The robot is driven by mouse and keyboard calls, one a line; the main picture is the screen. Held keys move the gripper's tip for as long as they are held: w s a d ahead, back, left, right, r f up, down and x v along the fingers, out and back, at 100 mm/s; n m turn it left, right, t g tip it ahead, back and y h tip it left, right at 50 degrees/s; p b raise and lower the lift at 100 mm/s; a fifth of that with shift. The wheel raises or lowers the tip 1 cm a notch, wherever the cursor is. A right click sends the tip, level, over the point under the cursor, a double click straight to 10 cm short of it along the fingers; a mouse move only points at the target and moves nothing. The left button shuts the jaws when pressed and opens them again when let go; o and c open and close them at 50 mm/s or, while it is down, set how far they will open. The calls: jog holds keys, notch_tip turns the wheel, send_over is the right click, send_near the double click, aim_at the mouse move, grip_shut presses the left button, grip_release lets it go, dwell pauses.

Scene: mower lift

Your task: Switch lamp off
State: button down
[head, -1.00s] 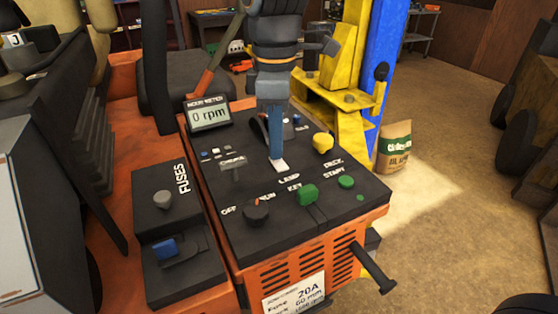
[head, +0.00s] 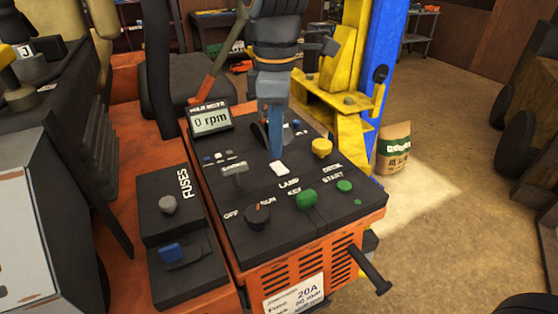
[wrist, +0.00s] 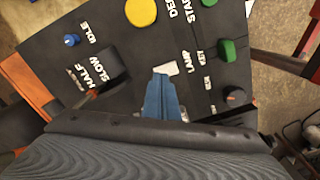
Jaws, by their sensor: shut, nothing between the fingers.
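The lamp switch is a small white rocker (head: 279,168) above the word LAMP on the black control panel (head: 330,215). It also shows in the wrist view (wrist: 166,69), beside its LAMP label. My gripper (head: 277,153) points down at the panel just behind the switch, its blue fingers shut and empty. In the wrist view the fingertips (wrist: 160,82) overlap the near edge of the switch. I cannot tell whether they touch it.
Close by on the panel are a yellow knob (head: 322,147), a green key knob (head: 308,197), a green start button (head: 344,186) and a black OFF/RUN knob (head: 257,215). A meter reading 0 rpm (head: 211,119) stands at the back left. A fuse box (head: 168,225) is to the left.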

aim_at(277, 164)
notch_tip(277, 164, up, 5)
jog(key=p, duration=0.4)
jog(key=shift+f, duration=0.1)
dwell(0.4)
